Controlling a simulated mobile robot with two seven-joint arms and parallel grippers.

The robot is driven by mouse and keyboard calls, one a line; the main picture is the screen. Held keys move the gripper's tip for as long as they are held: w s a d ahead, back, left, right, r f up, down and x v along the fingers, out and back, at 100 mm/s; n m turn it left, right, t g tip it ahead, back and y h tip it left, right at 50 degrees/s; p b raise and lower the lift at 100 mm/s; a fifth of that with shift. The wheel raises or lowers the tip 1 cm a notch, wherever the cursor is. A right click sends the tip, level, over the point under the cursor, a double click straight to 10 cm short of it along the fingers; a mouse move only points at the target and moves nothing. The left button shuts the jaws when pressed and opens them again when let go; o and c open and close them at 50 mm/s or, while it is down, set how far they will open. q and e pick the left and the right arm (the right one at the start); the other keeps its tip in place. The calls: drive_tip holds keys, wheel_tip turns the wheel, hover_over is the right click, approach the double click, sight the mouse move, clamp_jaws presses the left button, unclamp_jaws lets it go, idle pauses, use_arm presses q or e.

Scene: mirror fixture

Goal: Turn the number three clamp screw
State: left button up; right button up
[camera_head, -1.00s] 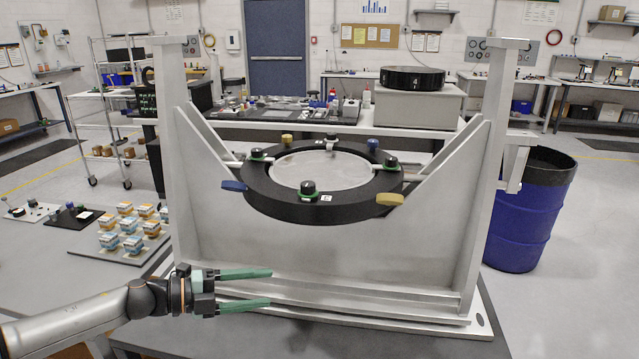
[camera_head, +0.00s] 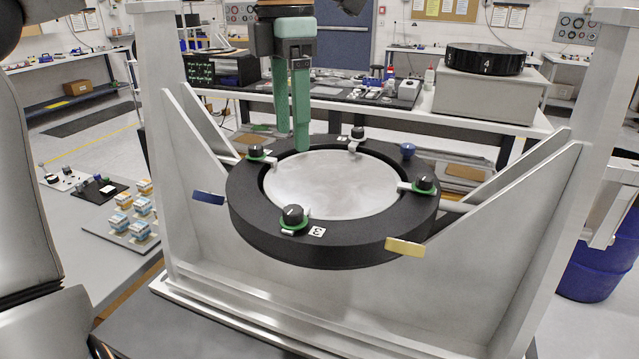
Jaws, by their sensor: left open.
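A round mirror (camera_head: 333,185) lies in a black ring (camera_head: 345,256) held between the metal supports. The number three clamp screw (camera_head: 293,214) is a black knob on a green base at the ring's front, beside a white label "3" (camera_head: 317,232). Similar knobs sit at the left (camera_head: 256,152), back (camera_head: 357,133) and right (camera_head: 424,184). My left gripper (camera_head: 293,140) points down over the ring's back left part, with its green fingers apart and nothing between them. It is well behind the number three screw. Whether the fingertips touch the ring is unclear. My right gripper is out of view.
A black disc marked 4 (camera_head: 485,60) sits on a box at the back right. Space above the ring's front is clear.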

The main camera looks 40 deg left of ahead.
sight(293, 209)
use_arm(q)
drive_tip(key=f, duration=1.2)
drive_tip(key=shift+s+f, duration=0.1)
drive_tip(key=shift+s, duration=0.1)
clamp_jaws()
